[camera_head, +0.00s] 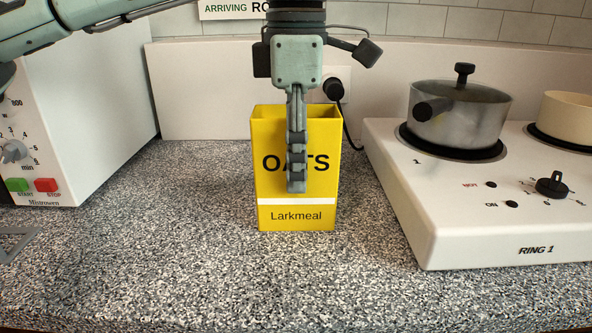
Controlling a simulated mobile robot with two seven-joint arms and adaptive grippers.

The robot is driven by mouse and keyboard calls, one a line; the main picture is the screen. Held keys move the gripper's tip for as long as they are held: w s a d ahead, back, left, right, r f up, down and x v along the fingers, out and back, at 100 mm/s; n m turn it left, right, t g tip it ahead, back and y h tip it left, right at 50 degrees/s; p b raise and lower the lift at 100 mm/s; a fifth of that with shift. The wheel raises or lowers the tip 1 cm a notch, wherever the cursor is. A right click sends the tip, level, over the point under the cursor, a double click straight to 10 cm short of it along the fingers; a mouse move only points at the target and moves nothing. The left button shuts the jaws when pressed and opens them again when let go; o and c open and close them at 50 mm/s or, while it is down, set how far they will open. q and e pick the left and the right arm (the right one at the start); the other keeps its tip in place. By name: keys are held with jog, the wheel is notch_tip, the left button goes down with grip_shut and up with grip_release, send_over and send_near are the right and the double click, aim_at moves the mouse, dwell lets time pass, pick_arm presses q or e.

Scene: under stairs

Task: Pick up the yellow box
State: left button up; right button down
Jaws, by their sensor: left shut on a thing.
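The yellow box (275,188), lettered OATS and Larkmeal, stands upright on the speckled worktop in the middle of the camera_head view. Its top looks open. My left gripper (297,180) comes down from above and is shut on the box. One finger lies over the front face and covers part of the OATS lettering. The other finger is hidden behind the front wall. The box's base appears to be at worktop level; I cannot tell whether it touches. My right gripper is not in view.
A white microwave (95,95) stands at the left. A white hob (410,215) at the right bears a lidded steel pot (470,115) and a cream pan (568,115). A plug and black cable (345,125) are behind the box. The speckled worktop (190,270) in front is clear.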

pick_arm(q)
jog(key=shift+r, duration=0.2)
